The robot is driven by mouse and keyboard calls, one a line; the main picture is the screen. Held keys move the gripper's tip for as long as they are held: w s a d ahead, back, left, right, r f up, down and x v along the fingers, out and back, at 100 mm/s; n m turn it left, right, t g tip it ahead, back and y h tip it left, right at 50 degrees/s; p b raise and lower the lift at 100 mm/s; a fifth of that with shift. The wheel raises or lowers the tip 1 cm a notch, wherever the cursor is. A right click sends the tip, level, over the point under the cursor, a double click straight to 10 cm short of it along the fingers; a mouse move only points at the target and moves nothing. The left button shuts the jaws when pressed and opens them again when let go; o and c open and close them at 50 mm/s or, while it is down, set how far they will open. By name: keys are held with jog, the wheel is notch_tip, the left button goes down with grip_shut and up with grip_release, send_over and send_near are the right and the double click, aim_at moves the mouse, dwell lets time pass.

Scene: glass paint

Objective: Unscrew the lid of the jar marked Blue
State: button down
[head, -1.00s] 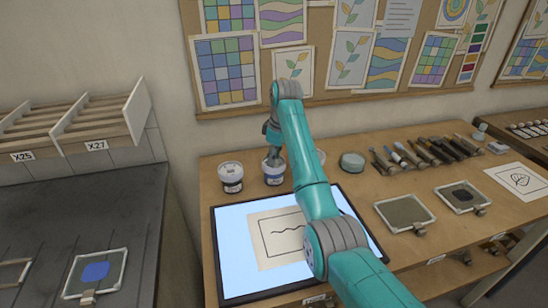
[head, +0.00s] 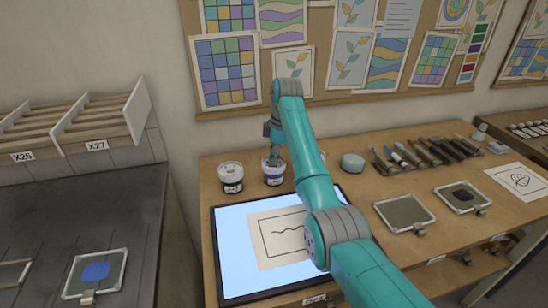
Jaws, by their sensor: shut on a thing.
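A white jar with a dark label (head: 274,178) stands on the wooden bench behind the lit panel. My gripper (head: 273,160) reaches down onto its top from above and is shut on its lid. The fingers partly hide the lid, and I cannot see a gap between lid and jar. The writing on both labels is too small to read, so I cannot confirm which is marked Blue.
A lit panel (head: 232,262) with a line drawing (head: 270,241) lies in front of the jars. A pale round container (head: 352,162), several brushes or tools (head: 430,152) and framed glass panes (head: 405,213) lie to the right. The pinboard wall (head: 340,92) is close behind.

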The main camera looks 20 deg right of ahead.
jog(key=shift+s+f, duration=0.2)
jog(key=shift+f, duration=0.65)
jog(key=n+g, duration=0.1)
jog(key=n, duration=0.4)
jog(key=shift+n, duration=0.7)
jog(key=shift+w+r, duration=0.1)
jog(key=shift+r, duration=0.6)
jog(key=shift+r, duration=0.45)
jog(key=shift+r, duration=0.15)
